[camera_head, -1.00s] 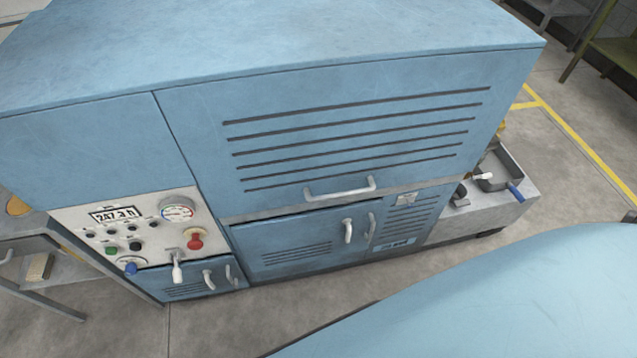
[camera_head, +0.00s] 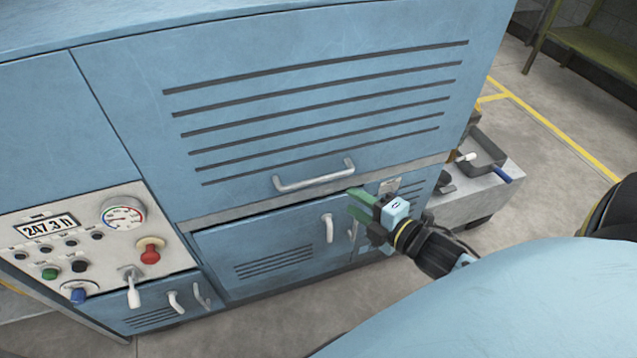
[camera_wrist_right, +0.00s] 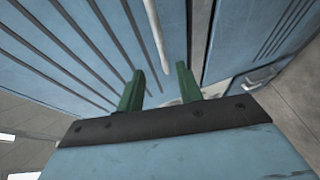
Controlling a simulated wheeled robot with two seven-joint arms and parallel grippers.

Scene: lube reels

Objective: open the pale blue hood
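The pale blue hood (camera_head: 320,110) is the large slotted panel of the machine and it is closed. Its grey bar handle (camera_head: 314,178) runs along its lower edge; the handle also shows in the right wrist view (camera_wrist_right: 156,38). My right gripper (camera_head: 356,203) is just below and right of the handle's right end, with its green fingers pointing left. In the right wrist view its fingers (camera_wrist_right: 160,82) are apart with nothing between them, and the handle lies beyond the tips. My left gripper is out of view.
A control panel (camera_head: 85,245) with a gauge, red knob and levers is at the left. Lower doors (camera_head: 275,250) with grey handles sit under the hood. A grey tray (camera_head: 485,155) with blue-handled parts stands at the right. Floor is open beyond it.

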